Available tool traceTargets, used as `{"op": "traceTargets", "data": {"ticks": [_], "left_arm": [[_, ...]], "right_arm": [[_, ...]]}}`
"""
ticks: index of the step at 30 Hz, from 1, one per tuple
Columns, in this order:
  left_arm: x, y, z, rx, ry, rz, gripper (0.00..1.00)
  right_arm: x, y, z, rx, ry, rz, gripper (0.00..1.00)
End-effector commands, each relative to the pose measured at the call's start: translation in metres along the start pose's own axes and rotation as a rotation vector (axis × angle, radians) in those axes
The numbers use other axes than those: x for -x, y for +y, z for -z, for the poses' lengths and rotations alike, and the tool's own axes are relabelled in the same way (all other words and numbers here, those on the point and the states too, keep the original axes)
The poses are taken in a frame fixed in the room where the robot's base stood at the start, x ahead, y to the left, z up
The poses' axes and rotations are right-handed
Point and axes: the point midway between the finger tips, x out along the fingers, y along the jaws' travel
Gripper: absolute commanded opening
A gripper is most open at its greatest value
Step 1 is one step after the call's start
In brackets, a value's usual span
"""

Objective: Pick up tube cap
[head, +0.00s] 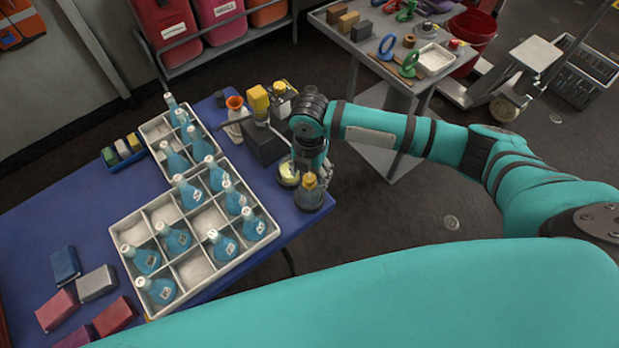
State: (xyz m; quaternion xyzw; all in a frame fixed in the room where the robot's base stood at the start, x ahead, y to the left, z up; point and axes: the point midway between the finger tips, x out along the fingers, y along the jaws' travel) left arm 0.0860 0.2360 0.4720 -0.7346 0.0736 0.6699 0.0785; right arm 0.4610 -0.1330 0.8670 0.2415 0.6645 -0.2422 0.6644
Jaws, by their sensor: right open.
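My right gripper (310,172) is open and points down over the right edge of the blue table (70,210). Right below it stands a dark round jar (311,198) with a yellow-tan top. A small pale-yellow round piece (288,174) lies just left of the fingers, partly hidden by them. I cannot tell for sure which of these is the tube cap, or whether the fingers touch either. My left gripper is not in view.
White divided crates (196,272) hold several blue flasks left of the gripper. A dark block (266,146), an orange-topped flask (236,112) and a yellow-topped item (257,100) stand close behind. A grey cart (345,38) with tools stands beyond the table.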

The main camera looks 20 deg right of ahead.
Motion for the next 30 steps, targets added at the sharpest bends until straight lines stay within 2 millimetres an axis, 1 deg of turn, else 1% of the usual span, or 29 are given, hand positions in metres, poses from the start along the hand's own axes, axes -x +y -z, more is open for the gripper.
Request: {"op": "traceTargets", "data": {"ticks": [3, 5, 12, 14, 22, 23, 30], "left_arm": [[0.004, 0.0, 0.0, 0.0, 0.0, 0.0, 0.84], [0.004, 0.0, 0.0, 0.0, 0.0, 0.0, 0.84], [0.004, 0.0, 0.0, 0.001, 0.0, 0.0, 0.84], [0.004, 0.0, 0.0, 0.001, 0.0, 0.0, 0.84], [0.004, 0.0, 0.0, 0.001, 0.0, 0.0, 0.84], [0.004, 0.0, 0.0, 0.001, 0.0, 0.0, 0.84], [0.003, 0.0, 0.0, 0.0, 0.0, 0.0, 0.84]], "right_arm": [[-0.014, 0.0, 0.0, -0.002, 0.001, 0.001, 0.62], [-0.018, 0.0, 0.0, -0.001, 0.0, 0.0, 0.62], [-0.02, 0.0, 0.0, 0.0, -0.001, -0.001, 0.62], [-0.02, 0.0, 0.0, 0.0, -0.001, -0.001, 0.55], [-0.02, 0.0, 0.0, -0.001, -0.001, -0.001, 0.2], [-0.02, 0.0, 0.0, -0.001, -0.001, -0.001, 0.19], [-0.019, 0.0, 0.0, -0.001, -0.001, -0.002, 0.18]]}}
